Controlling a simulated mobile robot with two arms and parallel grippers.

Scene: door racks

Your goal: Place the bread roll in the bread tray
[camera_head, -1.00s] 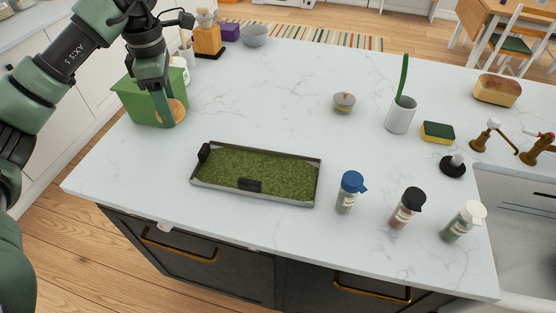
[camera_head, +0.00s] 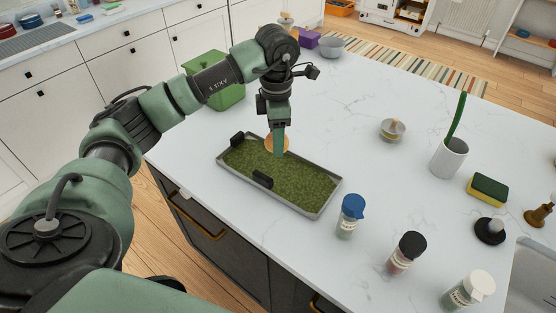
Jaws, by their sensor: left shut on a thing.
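The bread tray (camera_head: 305,186) is a grey rectangular tray with a green textured floor and dark clips, lying on the white counter. My left gripper (camera_head: 281,150) points down at the tray's back edge. It is shut on the bread roll (camera_head: 270,144), a round tan piece partly hidden behind the finger. The roll appears over the tray's back part; I cannot tell whether it touches the tray. My right gripper is not in view.
A green box (camera_head: 218,92) stands behind my left arm. Right of the tray are a blue-capped jar (camera_head: 349,217), a black-capped jar (camera_head: 406,254) and a white-capped jar (camera_head: 468,292). A small lidded pot (camera_head: 392,130) and a white cup (camera_head: 448,158) stand farther back.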

